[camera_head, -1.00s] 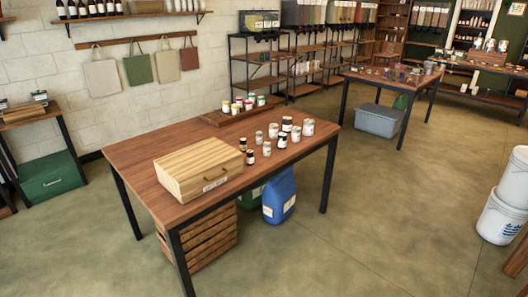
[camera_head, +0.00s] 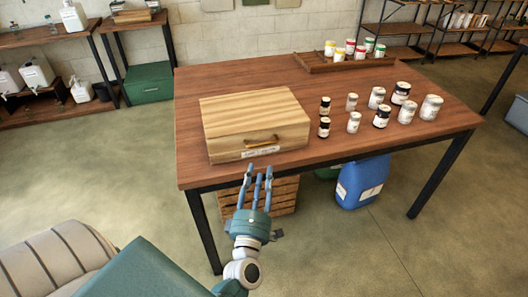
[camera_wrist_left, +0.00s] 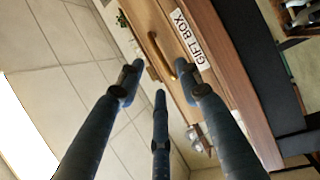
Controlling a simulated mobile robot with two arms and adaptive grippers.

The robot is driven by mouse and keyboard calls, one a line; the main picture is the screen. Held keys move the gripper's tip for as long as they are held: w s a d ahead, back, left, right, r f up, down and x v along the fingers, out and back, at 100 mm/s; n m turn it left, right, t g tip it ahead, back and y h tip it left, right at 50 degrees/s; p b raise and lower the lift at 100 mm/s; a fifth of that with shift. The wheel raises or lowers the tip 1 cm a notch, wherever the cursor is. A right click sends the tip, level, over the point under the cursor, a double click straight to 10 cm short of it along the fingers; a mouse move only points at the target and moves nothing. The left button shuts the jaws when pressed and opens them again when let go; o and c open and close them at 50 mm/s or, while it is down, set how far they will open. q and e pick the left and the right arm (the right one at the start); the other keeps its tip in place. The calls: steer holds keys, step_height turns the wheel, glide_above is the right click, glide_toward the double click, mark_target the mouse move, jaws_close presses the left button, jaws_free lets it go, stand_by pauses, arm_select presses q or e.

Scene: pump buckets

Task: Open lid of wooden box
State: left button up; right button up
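The light wooden box (camera_head: 252,115) sits on the brown table, its lid down. A curved handle (camera_head: 262,141) is on its front face above a white label (camera_head: 260,152). In the left wrist view the handle (camera_wrist_left: 162,57) and the label reading "GIFT BOX" (camera_wrist_left: 188,40) show ahead of the fingers. My left gripper (camera_head: 258,175) is in front of the table, just short of the box front, with its three fingers spread and nothing between them. In the wrist view the fingers (camera_wrist_left: 160,90) appear apart from the handle. My right gripper is out of view.
The table (camera_head: 400,150) has several small jars (camera_head: 381,117) to the right of the box. A tray (camera_head: 345,62) of jars stands at the back. A wooden crate (camera_head: 280,197) and a blue canister (camera_head: 361,183) stand beneath.

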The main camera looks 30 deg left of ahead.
mark_target(263, 145)
arm_select(q)
steer(key=x, duration=0.3)
steer(key=p+x, duration=0.1)
steer(key=x, duration=0.5)
steer(key=shift+a+r, duration=0.25)
steer(key=shift+r, duration=0.15)
steer(key=shift+w+a+p, duration=0.25)
steer(key=shift+w+p, duration=0.05)
steer(key=shift+w, duration=0.2)
jaws_close()
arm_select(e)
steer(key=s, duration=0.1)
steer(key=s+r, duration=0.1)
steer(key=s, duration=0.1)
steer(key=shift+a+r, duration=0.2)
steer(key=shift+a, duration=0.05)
